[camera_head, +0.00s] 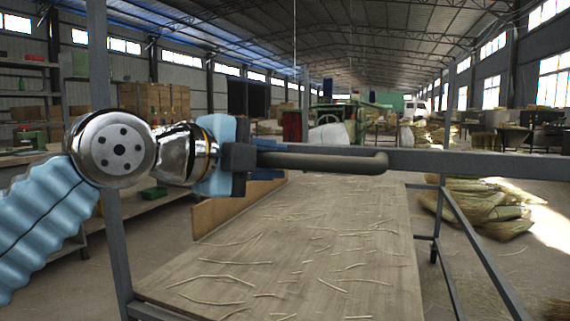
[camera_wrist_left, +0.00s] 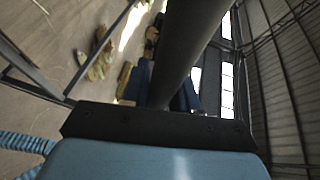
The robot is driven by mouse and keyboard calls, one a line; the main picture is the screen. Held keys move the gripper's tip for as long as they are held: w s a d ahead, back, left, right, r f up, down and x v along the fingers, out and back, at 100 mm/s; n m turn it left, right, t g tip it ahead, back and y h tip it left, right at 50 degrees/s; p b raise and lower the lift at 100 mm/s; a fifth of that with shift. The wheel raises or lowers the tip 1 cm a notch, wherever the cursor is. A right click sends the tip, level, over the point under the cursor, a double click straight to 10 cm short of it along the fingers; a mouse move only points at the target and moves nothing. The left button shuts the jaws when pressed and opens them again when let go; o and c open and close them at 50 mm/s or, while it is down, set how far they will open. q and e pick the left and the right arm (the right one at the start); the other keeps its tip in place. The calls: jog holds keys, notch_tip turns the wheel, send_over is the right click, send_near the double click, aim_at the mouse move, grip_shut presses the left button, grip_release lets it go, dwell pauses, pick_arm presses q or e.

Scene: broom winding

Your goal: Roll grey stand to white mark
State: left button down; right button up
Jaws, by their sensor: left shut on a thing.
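The grey stand (camera_head: 480,163) is a metal frame with uprights, a top rail and a wooden shelf (camera_head: 300,250) strewn with straw bits. A dark grey handle (camera_head: 330,163) runs along the near side of its rail and bends at the right end. My left gripper (camera_head: 262,160) is shut on the handle's left part. In the left wrist view the handle (camera_wrist_left: 190,50) runs away between the blue fingers (camera_wrist_left: 168,95). My right gripper is not in view. I cannot make out a white mark on the floor in either view.
Piles of straw bundles (camera_head: 485,205) lie on the floor to the right, beside a bright patch of light. Shelves (camera_head: 28,75) and a bench with boxes stand at the left.

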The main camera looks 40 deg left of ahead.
pick_arm(q)
jog(key=s, duration=0.1)
jog(key=s+d, duration=0.1)
jog(key=s, duration=0.1)
jog(key=s+d, duration=0.1)
jog(key=s, duration=0.1)
jog(key=shift+s+f+b, duration=0.15)
jog(key=shift+s+b, duration=0.05)
jog(key=shift+b, duration=0.15)
jog(key=c, duration=1)
grip_release()
jog(key=shift+a, duration=0.1)
jog(key=shift+o, duration=0.2)
jog(key=shift+s, duration=0.1)
jog(key=s+a+r+p, duration=0.1)
jog(key=s+r+p, duration=0.1)
jog(key=s, duration=1.1)
jog(key=shift+s+r, duration=0.2)
jog(key=shift+r, duration=0.1)
